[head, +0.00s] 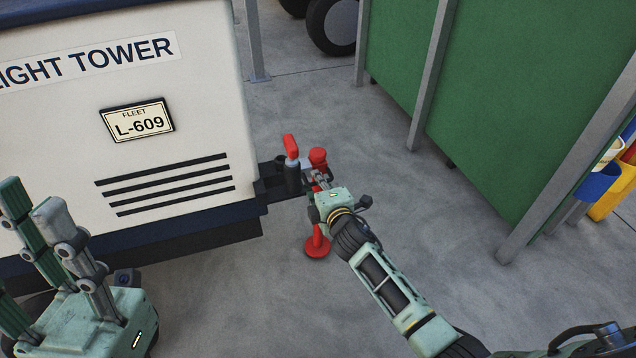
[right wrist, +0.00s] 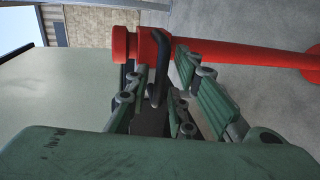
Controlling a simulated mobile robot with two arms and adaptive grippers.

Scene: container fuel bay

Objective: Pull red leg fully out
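The red leg (head: 318,240) stands beside the trailer's corner, its round foot near the concrete floor. In the right wrist view the leg (right wrist: 245,57) runs across the top, with a dark handle (right wrist: 157,82) bent down from its collar. My right gripper (head: 320,180) is at the leg's upper part and hides some of it. In the right wrist view its fingers (right wrist: 158,95) stand on both sides of the handle; whether they press on it is unclear. My left gripper (head: 30,197) is at the lower left, fingers apart and empty, away from the leg.
The white light tower trailer (head: 60,120) fills the left side. A red-topped lever (head: 291,147) stands on its black bracket, close left of the leg. A green container wall (head: 520,110) with grey posts is at right. Bare concrete lies between.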

